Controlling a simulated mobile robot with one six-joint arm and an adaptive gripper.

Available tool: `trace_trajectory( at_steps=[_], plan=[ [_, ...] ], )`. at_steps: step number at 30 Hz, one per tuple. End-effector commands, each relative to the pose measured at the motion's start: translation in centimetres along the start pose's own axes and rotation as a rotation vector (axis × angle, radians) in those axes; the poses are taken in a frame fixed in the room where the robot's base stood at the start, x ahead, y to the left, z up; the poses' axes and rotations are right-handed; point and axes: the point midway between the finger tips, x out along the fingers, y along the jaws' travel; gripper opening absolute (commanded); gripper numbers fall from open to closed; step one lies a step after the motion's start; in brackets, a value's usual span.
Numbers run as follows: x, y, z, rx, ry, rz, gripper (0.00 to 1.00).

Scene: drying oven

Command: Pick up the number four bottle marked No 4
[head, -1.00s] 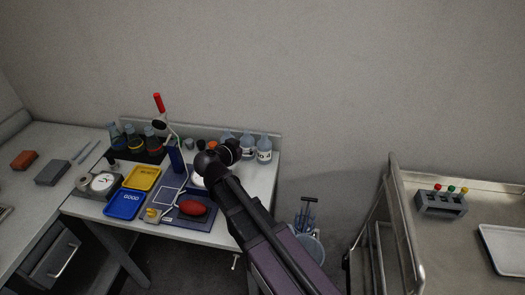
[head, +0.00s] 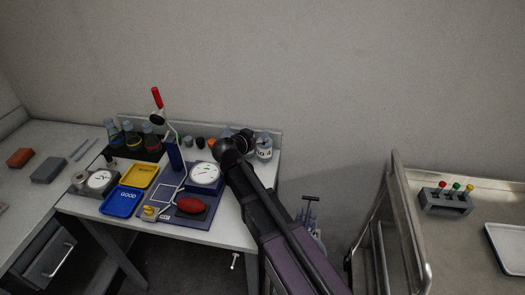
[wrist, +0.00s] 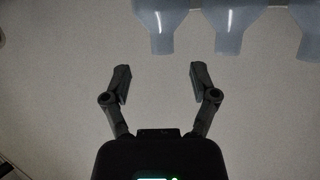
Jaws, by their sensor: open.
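In the head view, a pale bottle (head: 264,147) with a white label stands at the back right of the small table. The dark marking on its label is too small to read surely. My arm hides the bottles to its left. In the wrist view, three pale blue bottles show along the top edge: a left one (wrist: 163,38), a middle one (wrist: 232,35) and a right one (wrist: 310,40), all cut off by the frame, labels not visible. My gripper (wrist: 160,75) is open and empty, with its fingertips apart from the bottles and below them in the picture.
On the table are a yellow tray (head: 139,174), a blue tray (head: 122,201), a round dial (head: 205,173), a red bulb (head: 201,205) and a red-topped stand (head: 157,98). Dark-based flasks stand back left. A metal cart (head: 398,200) is at right.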

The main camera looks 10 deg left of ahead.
Motion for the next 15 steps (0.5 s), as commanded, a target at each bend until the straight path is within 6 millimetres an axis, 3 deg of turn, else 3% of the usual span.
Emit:
trace_trajectory(
  at_steps=[15],
  plan=[
    [0.78,0.02,-0.02,0.000,0.000,0.001,0.76]
  ],
)
